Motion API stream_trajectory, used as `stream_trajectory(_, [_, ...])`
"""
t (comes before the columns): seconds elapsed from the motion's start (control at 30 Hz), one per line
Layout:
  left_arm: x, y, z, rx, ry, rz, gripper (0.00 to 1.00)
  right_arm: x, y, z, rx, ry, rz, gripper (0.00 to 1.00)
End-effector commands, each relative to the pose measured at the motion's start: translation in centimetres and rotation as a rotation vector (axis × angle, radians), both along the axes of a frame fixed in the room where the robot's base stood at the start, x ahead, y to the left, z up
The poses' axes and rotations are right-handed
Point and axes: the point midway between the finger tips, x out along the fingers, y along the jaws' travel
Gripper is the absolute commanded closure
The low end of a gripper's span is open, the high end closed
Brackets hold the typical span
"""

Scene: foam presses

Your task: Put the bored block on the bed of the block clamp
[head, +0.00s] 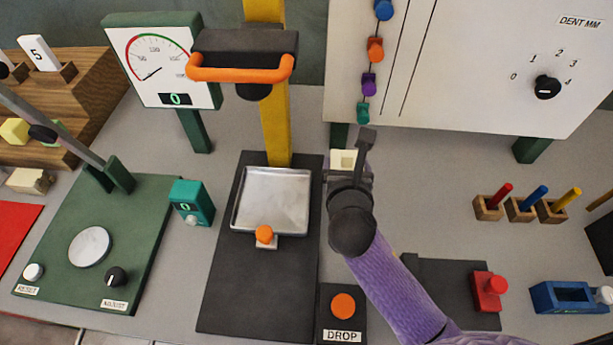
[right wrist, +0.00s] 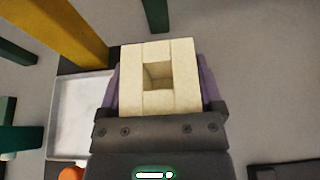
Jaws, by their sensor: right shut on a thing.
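The bored block (right wrist: 181,78) is cream-coloured with a square hole through its middle. My right gripper (right wrist: 159,85) is shut on it, with purple fingers at its two sides. In the head view the block (head: 343,160) shows beyond my right gripper (head: 350,172), partly hidden by it, right of the press with the metal tray. A blue frame with an opening and a pale knob (head: 568,297) stands at the far right and looks like the block clamp; its bed is hard to make out. My left gripper is not in view.
The press tray (head: 271,200) and its orange-handled head (head: 243,68) stand left of my right gripper. A white panel (head: 460,60) stands behind. Grey table between is clear.

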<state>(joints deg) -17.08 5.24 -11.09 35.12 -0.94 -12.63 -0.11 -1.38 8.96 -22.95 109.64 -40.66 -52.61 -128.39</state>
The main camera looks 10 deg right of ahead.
Motion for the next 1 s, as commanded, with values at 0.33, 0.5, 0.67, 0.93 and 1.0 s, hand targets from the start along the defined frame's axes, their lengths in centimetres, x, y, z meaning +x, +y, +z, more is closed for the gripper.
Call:
stream_trajectory(0.33, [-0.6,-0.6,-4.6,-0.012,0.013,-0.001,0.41,-0.1,0.0,-7.4,0.001,0.005,-0.002,0.72])
stream_trajectory(0.5, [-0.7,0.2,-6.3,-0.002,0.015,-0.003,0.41,-0.1,0.1,-10.2,0.001,0.005,0.0,0.72])
stream_trajectory(0.67, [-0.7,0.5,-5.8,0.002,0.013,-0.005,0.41,-0.1,0.0,-9.7,0.0,0.002,0.0,0.72])
stream_trajectory(0.93, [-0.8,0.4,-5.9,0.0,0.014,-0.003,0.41,-0.1,0.0,-9.9,0.0,0.002,-0.001,0.0])
stream_trajectory(1.0, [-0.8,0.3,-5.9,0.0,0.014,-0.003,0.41,-0.1,0.0,-9.9,0.0,0.002,-0.001,0.0])
